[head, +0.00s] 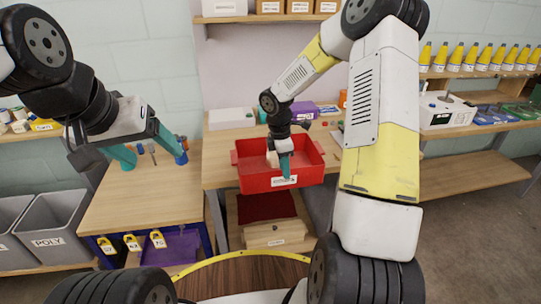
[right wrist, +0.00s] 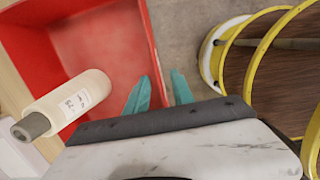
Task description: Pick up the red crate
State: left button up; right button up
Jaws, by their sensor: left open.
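The red crate (head: 255,182) sits at the front of the wooden table in the middle of the head view. My right gripper (head: 285,165) is at the crate's front wall, pointing down. In the right wrist view its teal fingers (right wrist: 160,88) are apart, one on each side of the red wall (right wrist: 155,60); I see a gap beside the wall. My left gripper (head: 148,148) is open and empty above the left table.
The left wooden table (head: 135,205) is mostly clear, with a few small tools at its back. A purple box (head: 301,110) and a white box (head: 231,119) stand behind the crate. Grey bins (head: 52,228) are at far left. A yellow-rimmed round wooden top (head: 250,275) is in front.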

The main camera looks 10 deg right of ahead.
aim_at(286, 182)
jog(key=f, duration=0.4)
jog(key=shift+w+d+f, duration=0.1)
jog(key=shift+d+f, duration=0.15)
jog(key=shift+f, duration=0.1)
grip_shut()
jog(key=shift+w+r, duration=0.1)
dwell(1.0)
